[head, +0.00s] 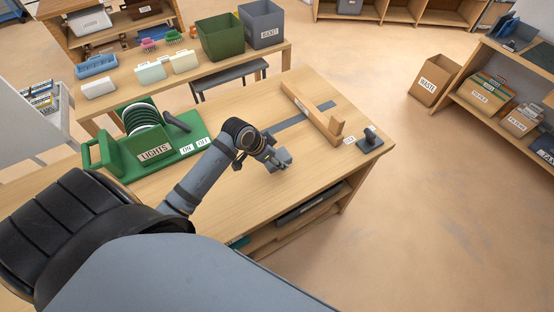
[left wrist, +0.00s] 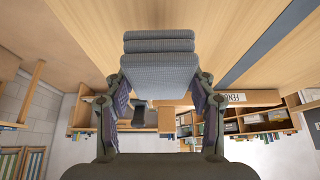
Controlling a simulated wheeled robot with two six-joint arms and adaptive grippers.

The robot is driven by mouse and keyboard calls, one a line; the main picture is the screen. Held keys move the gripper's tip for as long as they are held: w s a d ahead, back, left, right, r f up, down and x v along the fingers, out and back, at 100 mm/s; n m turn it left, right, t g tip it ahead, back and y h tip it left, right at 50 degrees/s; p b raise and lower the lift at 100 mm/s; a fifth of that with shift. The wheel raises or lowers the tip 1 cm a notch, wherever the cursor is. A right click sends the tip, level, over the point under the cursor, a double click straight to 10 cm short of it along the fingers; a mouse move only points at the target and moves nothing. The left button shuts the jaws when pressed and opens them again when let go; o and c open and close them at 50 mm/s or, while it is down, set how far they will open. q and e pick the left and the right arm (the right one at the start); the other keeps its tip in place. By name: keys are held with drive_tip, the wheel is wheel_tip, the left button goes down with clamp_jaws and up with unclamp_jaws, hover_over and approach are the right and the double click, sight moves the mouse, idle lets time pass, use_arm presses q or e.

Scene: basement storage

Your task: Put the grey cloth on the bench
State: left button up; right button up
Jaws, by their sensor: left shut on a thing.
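The grey cloth (head: 281,159) is a small folded pad over the middle of the wooden bench (head: 228,178). My left gripper (head: 268,154) reaches in from the left and is shut on the cloth. In the left wrist view the folded cloth (left wrist: 160,72) sits between the two fingers of the left gripper (left wrist: 160,86), with the bench top (left wrist: 85,25) beyond it. I cannot tell whether the cloth touches the bench. My right gripper is not in view.
A green LIGHTS box (head: 153,151) stands on the bench's left. A wooden piece (head: 312,113) lies near a dark strip (head: 297,117), and a small dark device (head: 370,141) sits at the right corner. Bare bench surrounds the cloth. A WASTE box (head: 434,80) stands on the floor.

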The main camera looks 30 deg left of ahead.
sight(278, 156)
use_arm(q)
drive_tip(key=shift+w+a+f, duration=0.25)
drive_tip(key=shift+w+f, duration=0.7)
drive_tip(key=shift+f, duration=0.2)
wheel_tip(278, 156, down, 3)
drive_tip(key=shift+w+r+p, duration=0.1)
drive_tip(key=shift+r+p, duration=0.1)
drive_tip(key=shift+p, duration=0.1)
drive_tip(key=shift+f, duration=0.45)
drive_tip(key=shift+f, duration=0.1)
drive_tip(key=o, duration=1.1)
